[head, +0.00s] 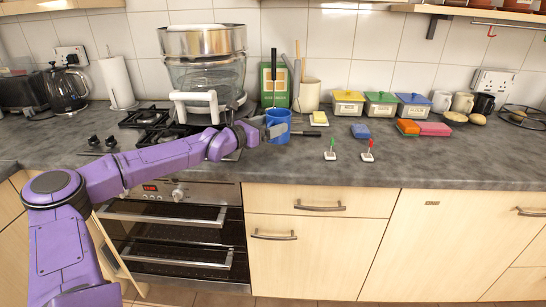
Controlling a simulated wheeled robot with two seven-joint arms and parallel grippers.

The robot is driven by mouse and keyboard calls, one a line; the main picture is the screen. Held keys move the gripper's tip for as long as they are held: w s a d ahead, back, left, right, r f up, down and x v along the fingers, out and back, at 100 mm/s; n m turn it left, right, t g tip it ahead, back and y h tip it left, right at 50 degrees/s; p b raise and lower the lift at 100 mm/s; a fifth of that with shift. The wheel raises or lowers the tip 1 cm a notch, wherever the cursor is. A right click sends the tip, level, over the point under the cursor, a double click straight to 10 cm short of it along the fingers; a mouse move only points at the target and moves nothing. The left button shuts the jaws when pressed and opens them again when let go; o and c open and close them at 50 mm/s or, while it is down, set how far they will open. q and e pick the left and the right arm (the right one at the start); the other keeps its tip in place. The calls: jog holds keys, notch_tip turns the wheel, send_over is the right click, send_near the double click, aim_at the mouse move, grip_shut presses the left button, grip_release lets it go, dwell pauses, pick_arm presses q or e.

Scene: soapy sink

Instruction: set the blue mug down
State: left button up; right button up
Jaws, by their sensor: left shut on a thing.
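The blue mug (281,121) is upright at the counter, right of the stove, in the head view. My left gripper (270,130) reaches it from the left and is shut on it. The fingers partly cover the mug's left side. I cannot tell whether the mug's base touches the grey worktop (220,173) or hangs slightly above it. My right gripper is not in view.
Behind the mug stand a green box (274,84) and a cream utensil pot (307,94). Worktop in front is clear.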

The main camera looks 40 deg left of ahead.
pick_arm(q)
jog(key=shift+w+d+f, duration=0.1)
jog(key=shift+w+f, duration=0.4)
jog(key=shift+f, duration=0.1)
jog(key=f, duration=0.3)
jog(key=shift+w+d+b, duration=0.15)
jog(key=shift+w+b, duration=0.1)
jog(key=shift+b, duration=0.05)
jog(key=shift+f, duration=0.25)
jog(key=o, duration=0.9)
jog(key=shift+f, duration=0.1)
jog(key=shift+o, duration=1.3)
jog(key=shift+r, duration=0.3)
jog(key=v, duration=0.2)
jog(key=shift+s+a+p, duration=0.25)
jog(key=shift+s+p, duration=0.05)
jog(key=shift+s, duration=0.05)
jog(key=p+v, duration=0.8)
jog(key=p, duration=0.1)
jog(key=shift+s+r, duration=0.1)
jog(key=shift+s+a+p, duration=0.1)
jog(key=shift+s+p, duration=0.2)
jog(key=shift+s, duration=0.25)
jog(key=shift+f, duration=0.25)
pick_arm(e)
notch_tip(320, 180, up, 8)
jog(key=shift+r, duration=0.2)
